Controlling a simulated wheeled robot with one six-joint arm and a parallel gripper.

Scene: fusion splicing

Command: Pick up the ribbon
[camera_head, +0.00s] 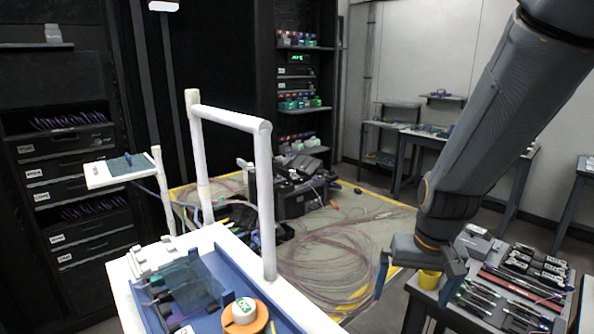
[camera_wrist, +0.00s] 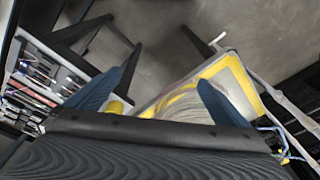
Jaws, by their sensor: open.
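I cannot pick out the ribbon for certain in either view. A loose coil of thin pinkish cable (camera_head: 325,262) lies on the floor mat, and part of a pale coil also shows in the wrist view (camera_wrist: 192,106). My gripper (camera_head: 411,298) hangs at the lower right, beside the tool cart's left edge and to the right of the coil. Its two blue fingers are spread wide, with nothing between them. In the wrist view my gripper (camera_wrist: 166,70) has bare floor and the mat's corner beyond its fingertips.
A tool cart (camera_head: 474,318) carries several tools, with a yellow cup (camera_head: 429,279) at its edge. A white-railed station (camera_head: 228,118) with a blue tray (camera_head: 205,322) stands in front. Black cases (camera_head: 293,200) lie on the yellow-edged mat (camera_head: 372,212). Dark racks stand left; workbenches stand behind.

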